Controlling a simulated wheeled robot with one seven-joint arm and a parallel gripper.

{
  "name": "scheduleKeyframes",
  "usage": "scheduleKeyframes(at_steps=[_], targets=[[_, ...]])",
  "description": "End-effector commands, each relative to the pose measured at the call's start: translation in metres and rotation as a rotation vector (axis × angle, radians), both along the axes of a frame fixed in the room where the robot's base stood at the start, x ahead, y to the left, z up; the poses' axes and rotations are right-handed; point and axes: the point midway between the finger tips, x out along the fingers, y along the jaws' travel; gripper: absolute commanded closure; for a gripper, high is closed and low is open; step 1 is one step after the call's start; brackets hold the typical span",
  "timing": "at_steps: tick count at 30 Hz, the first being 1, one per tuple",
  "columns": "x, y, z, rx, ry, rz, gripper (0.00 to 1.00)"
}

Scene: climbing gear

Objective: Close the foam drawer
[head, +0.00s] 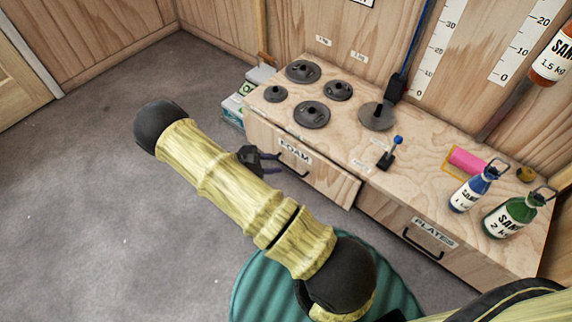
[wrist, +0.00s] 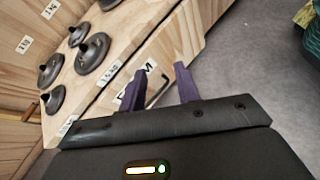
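The foam drawer (head: 325,178) is a pale plywood front with a FOAM label and a dark bar handle (head: 292,158), at the left end of the wooden cabinet. It looks slightly pulled out, standing proud of the cabinet face. In the wrist view the drawer front (wrist: 190,35) runs up to the right. My gripper (head: 273,164) is at the handle, with its two purple fingers apart. In the wrist view the fingers (wrist: 160,85) stand on either side of part of the handle (wrist: 158,88); whether they touch it cannot be told.
The PLATES drawer (head: 420,235) sits to the right in the same cabinet. Several dark weights (head: 312,114) and sand bottles (head: 472,188) stand on the cabinet top (head: 405,165). A teal ribbed round object (head: 245,290) is near the front. The grey floor (head: 90,200) at left is clear.

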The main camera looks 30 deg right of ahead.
Motion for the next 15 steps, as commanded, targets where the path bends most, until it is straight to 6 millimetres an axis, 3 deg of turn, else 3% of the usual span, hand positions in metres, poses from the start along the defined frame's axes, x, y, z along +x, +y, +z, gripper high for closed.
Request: scheduleKeyframes(at_steps=[1, 15], targets=[[-0.006, 0.001, 0.019, 0.059, -0.032, -0.061, 0.68], [-0.062, 0.031, 0.142, 0.54, -0.345, -0.527, 0.68]])
